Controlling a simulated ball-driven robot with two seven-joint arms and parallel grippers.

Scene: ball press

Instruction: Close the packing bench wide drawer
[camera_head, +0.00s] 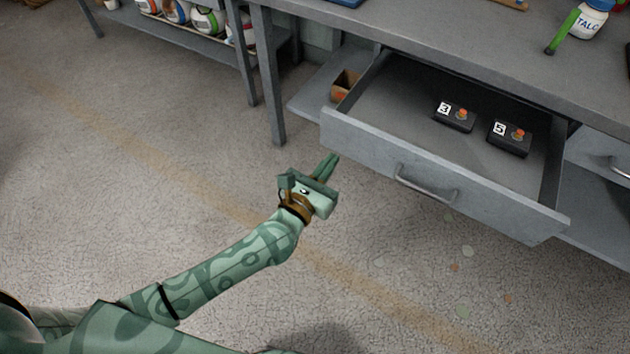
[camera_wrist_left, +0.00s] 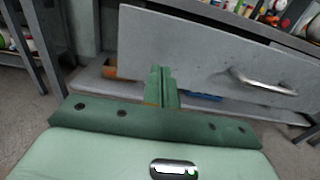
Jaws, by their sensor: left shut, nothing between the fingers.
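The wide drawer (camera_head: 440,185) of the grey packing bench (camera_head: 400,40) is pulled open, its front standing well out from the bench. A metal bar handle (camera_head: 427,186) is on its front. Two black boxes with orange buttons, marked 3 (camera_head: 455,115) and 5 (camera_head: 510,137), lie inside the drawer. My left gripper (camera_head: 328,165) is shut and empty, a little left of and in front of the drawer's left front corner. In the left wrist view the fingers (camera_wrist_left: 161,86) point toward the drawer front (camera_wrist_left: 200,55), with the handle (camera_wrist_left: 262,84) to the right. My right gripper is not in view.
A lower shelf (camera_head: 305,95) with a small brown box (camera_head: 345,84) is left of the drawer. Bench legs (camera_head: 268,80) stand at the left. A white talc bottle (camera_head: 590,18) and a green object (camera_head: 562,32) are on the bench top.

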